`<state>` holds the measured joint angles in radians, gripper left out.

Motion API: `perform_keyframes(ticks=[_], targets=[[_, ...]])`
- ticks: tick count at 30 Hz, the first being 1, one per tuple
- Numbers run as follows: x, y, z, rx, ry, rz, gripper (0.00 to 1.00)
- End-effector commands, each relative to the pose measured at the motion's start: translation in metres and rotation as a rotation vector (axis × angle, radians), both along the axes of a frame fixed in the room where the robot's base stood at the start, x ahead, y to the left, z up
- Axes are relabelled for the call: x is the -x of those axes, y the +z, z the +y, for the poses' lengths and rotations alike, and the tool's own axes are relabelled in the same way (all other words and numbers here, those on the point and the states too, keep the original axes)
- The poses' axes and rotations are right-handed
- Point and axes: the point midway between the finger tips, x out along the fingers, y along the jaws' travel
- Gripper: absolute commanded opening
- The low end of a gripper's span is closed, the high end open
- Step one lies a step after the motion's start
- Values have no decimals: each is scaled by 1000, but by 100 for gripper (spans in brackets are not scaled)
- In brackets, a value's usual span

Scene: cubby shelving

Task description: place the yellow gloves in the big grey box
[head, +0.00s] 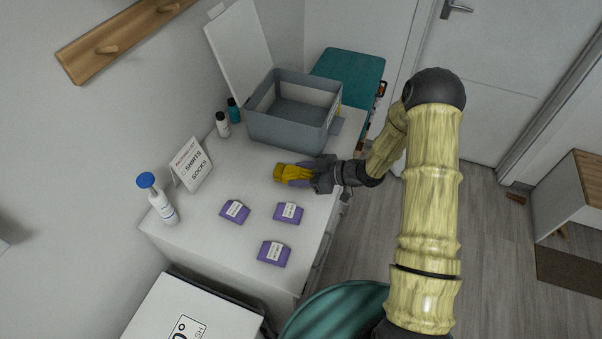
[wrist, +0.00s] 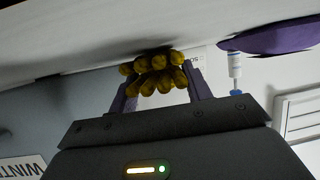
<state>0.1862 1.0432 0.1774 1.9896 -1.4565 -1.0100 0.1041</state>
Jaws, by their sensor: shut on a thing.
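The yellow gloves (head: 291,173) are at the white dresser top, just in front of the grey box. My gripper (head: 312,172) reaches in from the right and is shut on them. In the wrist view the yellow gloves (wrist: 153,75) sit between the two fingers of my gripper (wrist: 155,85), against or very close to the white surface. I cannot tell whether they are lifted. The big grey box (head: 290,132) stands open at the back of the dresser top, its inside looking empty. Its grey side also seems to show in the wrist view (wrist: 60,120).
Several purple labelled packets, one of them here (head: 289,212), lie on the dresser top (head: 205,255). A sign (head: 192,164), a spray bottle (head: 158,199) and two small bottles (head: 222,124) stand along the wall side. A teal case (head: 348,68) is behind the box.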

Motion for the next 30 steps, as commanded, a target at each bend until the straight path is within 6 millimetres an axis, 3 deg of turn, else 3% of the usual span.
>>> perform_keyframes(ticks=[1, 2, 5, 17, 23, 30], targets=[[0, -2, 0, 0, 0, 0, 25], [0, -2, 0, 0, 0, 0, 53], [0, -1, 0, 0, 0, 0, 71], [0, -1, -2, 0, -1, 0, 71], [6, 8, -27, 2, -3, -2, 71], [18, 27, -70, 2, -3, -2, 71]])
